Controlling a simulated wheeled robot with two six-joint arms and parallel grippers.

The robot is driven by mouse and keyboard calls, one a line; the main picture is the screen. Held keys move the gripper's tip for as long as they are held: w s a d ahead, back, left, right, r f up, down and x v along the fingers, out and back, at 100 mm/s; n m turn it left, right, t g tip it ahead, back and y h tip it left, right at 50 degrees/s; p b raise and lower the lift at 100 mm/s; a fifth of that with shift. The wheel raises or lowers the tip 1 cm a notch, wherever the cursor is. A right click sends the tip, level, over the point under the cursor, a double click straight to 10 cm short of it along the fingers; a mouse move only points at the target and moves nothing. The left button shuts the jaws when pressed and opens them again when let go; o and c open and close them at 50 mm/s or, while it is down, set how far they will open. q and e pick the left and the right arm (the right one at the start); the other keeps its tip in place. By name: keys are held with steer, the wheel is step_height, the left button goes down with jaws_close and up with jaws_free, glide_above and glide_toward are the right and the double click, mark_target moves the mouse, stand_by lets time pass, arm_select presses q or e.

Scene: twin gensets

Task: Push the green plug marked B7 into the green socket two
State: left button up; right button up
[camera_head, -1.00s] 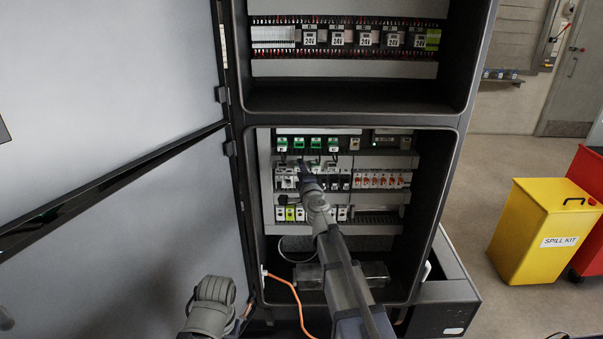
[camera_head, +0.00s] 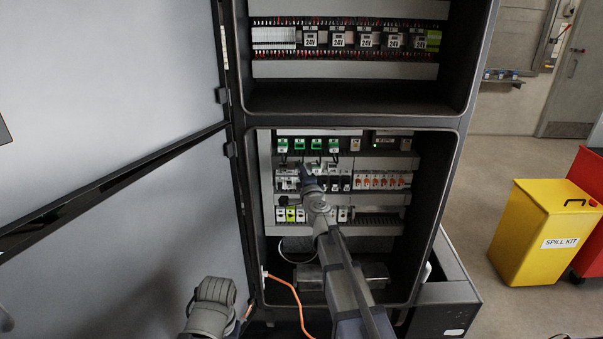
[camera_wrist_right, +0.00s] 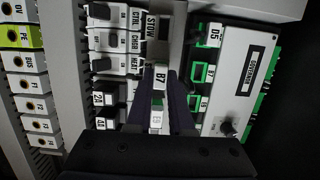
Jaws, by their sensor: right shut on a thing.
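My right gripper (camera_wrist_right: 172,116) is shut on the plug marked B7 (camera_wrist_right: 159,77), whose white label and a bit of green show between the dark fingers. In the head view the right gripper (camera_head: 308,178) is in front of the lower cabinet bay, just below the row of green sockets (camera_head: 316,145). In the right wrist view the green sockets (camera_wrist_right: 199,72) lie to the right of the plug, apart from it. The socket numbers are not readable.
A holder marked STOW (camera_wrist_right: 152,24) is above the plug in the right wrist view. Rows of breakers (camera_wrist_right: 109,67) and terminals (camera_wrist_right: 34,83) lie to the left. The open cabinet door (camera_head: 110,230) fills the left of the head view. An orange cable (camera_head: 290,288) hangs below.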

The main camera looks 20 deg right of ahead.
jaws_close()
steer(key=shift+s+a, duration=0.15)
steer(key=shift+s, duration=0.25)
stand_by(0.4)
steer(key=shift+s, duration=0.35)
steer(key=shift+s+a, duration=0.2)
steer(key=shift+s, duration=0.15)
steer(key=s, duration=0.2)
steer(key=s+a, duration=0.1)
steer(key=s, duration=0.1)
steer(key=shift+s+a, duration=0.15)
steer(key=shift+s, duration=0.2)
steer(key=shift+r, duration=0.1)
stand_by(0.5)
